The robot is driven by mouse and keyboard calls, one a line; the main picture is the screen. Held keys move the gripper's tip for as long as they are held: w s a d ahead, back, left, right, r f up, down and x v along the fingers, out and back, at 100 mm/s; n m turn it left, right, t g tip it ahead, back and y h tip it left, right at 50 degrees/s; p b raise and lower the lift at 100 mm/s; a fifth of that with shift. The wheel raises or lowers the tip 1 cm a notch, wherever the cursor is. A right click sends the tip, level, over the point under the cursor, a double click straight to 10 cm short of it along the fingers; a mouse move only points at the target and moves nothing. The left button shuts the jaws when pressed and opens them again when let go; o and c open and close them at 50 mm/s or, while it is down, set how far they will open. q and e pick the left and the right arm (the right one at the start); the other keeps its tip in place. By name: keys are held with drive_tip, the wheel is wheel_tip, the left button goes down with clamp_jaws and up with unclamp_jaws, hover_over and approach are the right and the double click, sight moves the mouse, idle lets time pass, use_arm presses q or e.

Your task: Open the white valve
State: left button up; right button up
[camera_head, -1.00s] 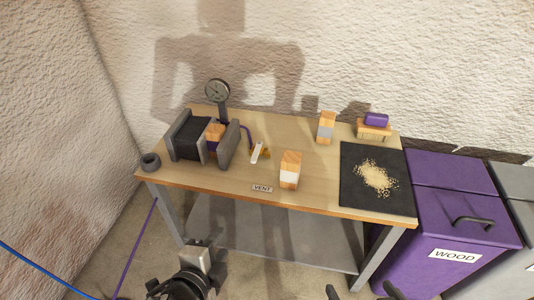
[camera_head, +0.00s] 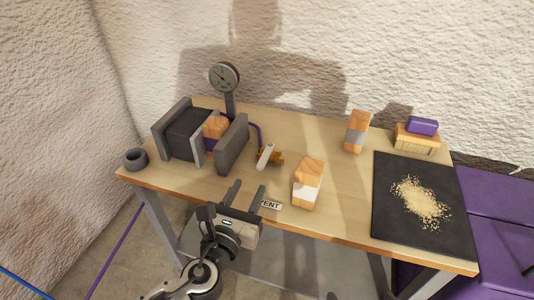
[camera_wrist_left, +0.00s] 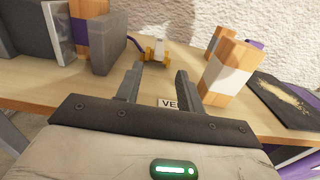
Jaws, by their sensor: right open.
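The white valve has a white lever handle (camera_head: 266,156) and a brass body (camera_head: 278,159), and it sits on the table beside the grey clamp-like press. The lever slants across the brass body. In the left wrist view the brass body (camera_wrist_left: 155,54) shows just beyond my fingertips. My left gripper (camera_head: 247,188) is open and empty, over the table's front edge, in front of the valve and apart from it. Its two fingers also show in the left wrist view (camera_wrist_left: 160,70), pointing towards the valve. My right gripper is out of view.
The grey press (camera_head: 232,146) stands left of the valve, with a gauge (camera_head: 224,78) behind. A wood-and-white block (camera_head: 308,183) stands close on the right. The VENT label (camera_head: 271,205) is at the front edge. A black mat (camera_head: 390,224) with shavings lies further right.

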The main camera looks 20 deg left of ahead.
sight(266, 155)
use_arm(q)
drive_tip(key=w, duration=0.5)
drive_tip(key=w+b, duration=0.1)
drive_tip(key=w, duration=0.5)
drive_tip(key=shift+w+d, duration=0.2)
drive_tip(key=shift+w, duration=0.6)
use_arm(e)
drive_tip(key=shift+a+f+g, duration=0.2)
drive_tip(key=shift+f+g, duration=0.1)
drive_tip(key=shift+f, duration=0.55)
drive_tip(key=shift+w, duration=0.15)
use_arm(q)
clamp_jaws()
drive_tip(key=shift+d, duration=0.1)
use_arm(e)
drive_tip(key=shift+r, duration=0.1)
